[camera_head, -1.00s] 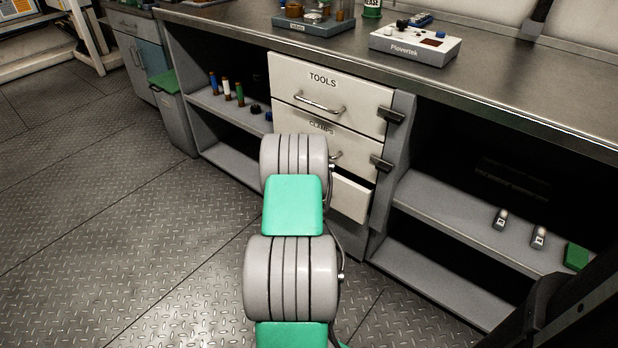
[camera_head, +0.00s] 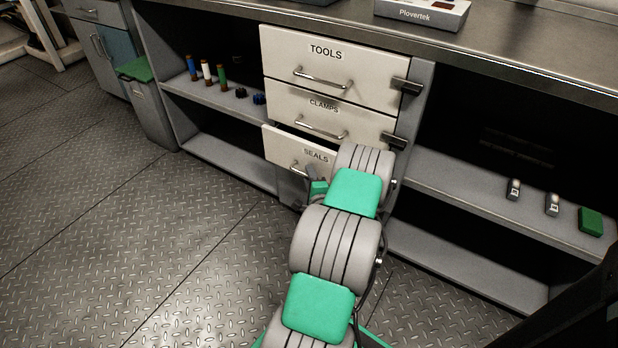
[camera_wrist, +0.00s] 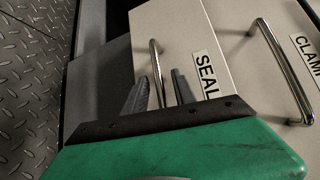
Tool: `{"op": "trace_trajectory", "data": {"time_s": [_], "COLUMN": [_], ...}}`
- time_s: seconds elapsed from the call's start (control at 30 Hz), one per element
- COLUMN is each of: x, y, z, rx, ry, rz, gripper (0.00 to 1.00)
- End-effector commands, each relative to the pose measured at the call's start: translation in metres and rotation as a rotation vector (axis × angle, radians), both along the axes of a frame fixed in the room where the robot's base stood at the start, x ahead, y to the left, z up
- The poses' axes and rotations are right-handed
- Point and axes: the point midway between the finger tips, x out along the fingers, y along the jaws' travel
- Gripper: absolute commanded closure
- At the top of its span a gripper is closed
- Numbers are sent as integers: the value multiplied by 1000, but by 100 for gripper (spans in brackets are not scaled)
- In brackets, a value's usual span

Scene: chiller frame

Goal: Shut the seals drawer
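The seals drawer (camera_head: 283,145) is the lowest of the white drawers in the head view. It stands partly pulled out, its front proud of the clamps drawer, with a dark gap above. My gripper (camera_head: 314,173) is in front of this drawer, and my arm hides its right part. In the wrist view the seals drawer front (camera_wrist: 185,40) carries a label and a metal bar handle (camera_wrist: 155,58). My gripper's two dark fingers (camera_wrist: 162,88) are apart. The handle's lower end shows between them; I cannot tell whether they touch it.
The clamps drawer (camera_head: 295,105) and tools drawer (camera_head: 285,53) above are shut. Dark latches (camera_head: 396,140) sit at their right edge. Open shelves lie both sides; the right shelf (camera_head: 450,190) holds small items. The floor (camera_head: 190,240) at left is clear.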

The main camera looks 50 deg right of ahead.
Motion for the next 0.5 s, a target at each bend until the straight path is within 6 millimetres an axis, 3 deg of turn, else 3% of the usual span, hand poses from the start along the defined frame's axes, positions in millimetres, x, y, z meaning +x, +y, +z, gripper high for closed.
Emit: {"op": "trace_trajectory", "data": {"time_s": [0.27, 0.5], "x": [4, 4], "y": [-1, 0], "z": [0, 0], "rx": [0, -1], "ry": [1, 1], "rz": [3, 4], "gripper": [69, 88]}}
